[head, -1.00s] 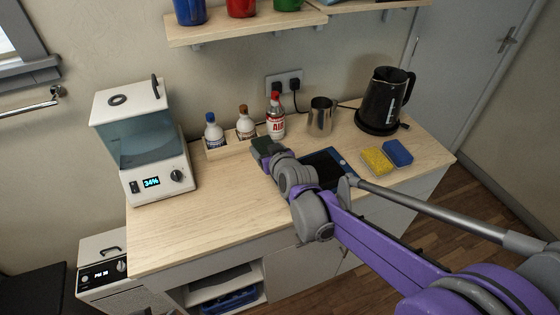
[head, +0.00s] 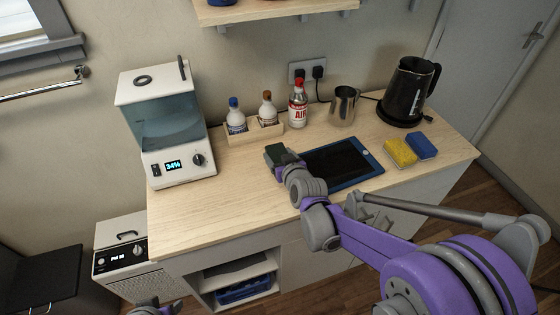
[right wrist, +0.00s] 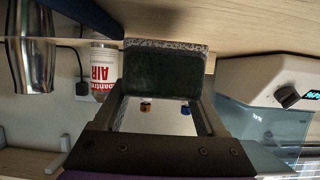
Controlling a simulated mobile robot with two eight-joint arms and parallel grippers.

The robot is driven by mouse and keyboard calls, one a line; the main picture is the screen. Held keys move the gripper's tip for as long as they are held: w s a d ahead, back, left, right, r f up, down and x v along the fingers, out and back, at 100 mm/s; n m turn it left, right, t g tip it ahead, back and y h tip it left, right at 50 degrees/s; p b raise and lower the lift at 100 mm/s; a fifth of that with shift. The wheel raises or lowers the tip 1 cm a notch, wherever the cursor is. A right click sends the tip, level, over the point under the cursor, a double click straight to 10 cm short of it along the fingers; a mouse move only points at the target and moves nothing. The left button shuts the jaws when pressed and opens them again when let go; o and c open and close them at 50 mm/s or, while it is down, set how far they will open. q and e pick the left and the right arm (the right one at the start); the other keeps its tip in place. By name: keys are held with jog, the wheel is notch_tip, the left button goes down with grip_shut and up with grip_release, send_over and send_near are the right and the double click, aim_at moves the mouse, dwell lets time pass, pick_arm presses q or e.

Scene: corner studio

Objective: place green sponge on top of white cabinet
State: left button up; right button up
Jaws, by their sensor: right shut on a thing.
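The white cabinet (head: 315,268) has a pale wooden top (head: 240,190) and an open shelf in front. My right gripper (head: 281,156) is over the middle of this top, left of the tablet, shut on the dark green sponge (head: 274,152). In the right wrist view, the sponge (right wrist: 165,75) is between the fingers, its speckled grey edge close to the wooden surface. I cannot tell whether it touches.
A blue-framed tablet (head: 343,163) lies right of the gripper; yellow (head: 400,151) and blue (head: 422,145) sponges lie farther right. Behind stand a bottle tray (head: 256,134), spray bottle (head: 298,106), metal jug (head: 343,106) and kettle (head: 404,95). A white appliance (head: 165,130) stands left. The front left top is clear.

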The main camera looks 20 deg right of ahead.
jog(key=shift+f, duration=1.15)
jog(key=shift+f, duration=0.1)
jog(key=o, duration=1.6)
jog(key=shift+c, duration=0.2)
jog(key=shift+s+r, duration=0.25)
jog(key=p+v, duration=0.1)
jog(key=v, duration=1)
jog(key=shift+s+r, duration=0.1)
jog(key=shift+s, duration=0.05)
jog(key=s+f+g, duration=0.3)
jog(key=s+g, duration=0.1)
jog(key=s, duration=0.6)
jog(key=s+f+g, duration=0.3)
jog(key=s+g, duration=0.1)
jog(key=s, duration=0.7)
jog(key=shift+a+g, duration=0.3)
jog(key=shift+a, duration=0.05)
